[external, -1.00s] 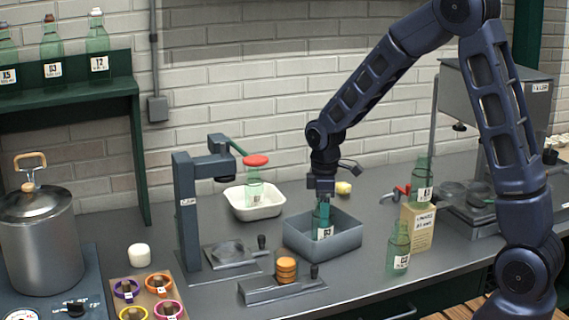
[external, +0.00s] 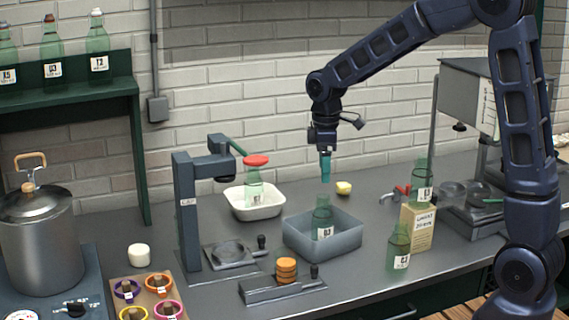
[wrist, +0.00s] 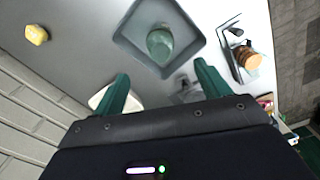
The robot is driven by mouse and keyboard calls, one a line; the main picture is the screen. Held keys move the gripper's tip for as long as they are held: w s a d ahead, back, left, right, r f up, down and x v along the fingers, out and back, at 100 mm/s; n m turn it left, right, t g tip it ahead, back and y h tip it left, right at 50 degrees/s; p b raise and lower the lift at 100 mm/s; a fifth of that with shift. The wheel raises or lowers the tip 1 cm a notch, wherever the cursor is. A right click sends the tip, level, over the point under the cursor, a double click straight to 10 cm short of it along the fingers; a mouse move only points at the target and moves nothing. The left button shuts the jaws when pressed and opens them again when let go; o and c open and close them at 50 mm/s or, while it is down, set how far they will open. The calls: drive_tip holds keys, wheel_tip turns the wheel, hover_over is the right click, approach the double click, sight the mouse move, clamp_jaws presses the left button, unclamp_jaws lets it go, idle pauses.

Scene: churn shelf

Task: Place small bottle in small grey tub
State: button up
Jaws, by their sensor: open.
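A small green glass bottle (external: 322,218) with a white label stands upright inside the small grey tub (external: 352,243). In the wrist view the bottle (wrist: 160,44) shows from above inside the tub (wrist: 127,43). My gripper (external: 325,178) hangs above the tub, clear of the bottle, with nothing between its fingers. In the wrist view the two teal fingers of my gripper (wrist: 160,88) are spread wide apart.
A white tub (external: 240,210) holding a bottle stands left of the grey tub. Another green bottle (external: 399,246) stands at the right, beside a box (external: 418,229) with a bottle on it. A yellow lump (external: 344,188) lies behind the grey tub.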

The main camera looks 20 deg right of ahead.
drive_tip(key=s+d+r+m+t, duration=0.2)
drive_tip(key=s+d+r+m, duration=0.4)
drive_tip(key=s+d+r, duration=0.55)
drive_tip(key=s+d+m+t, duration=0.1)
drive_tip(key=s+d+m, duration=0.2)
drive_tip(key=s+d, duration=0.3)
drive_tip(key=s+d+m+t, duration=0.1)
drive_tip(key=s+d+m, duration=0.3)
drive_tip(key=s, duration=0.6)
drive_tip(key=shift+s+d+f+m+t, duration=0.2)
drive_tip(key=shift+s+d+m+t, duration=0.1)
drive_tip(key=shift+d, duration=0.75)
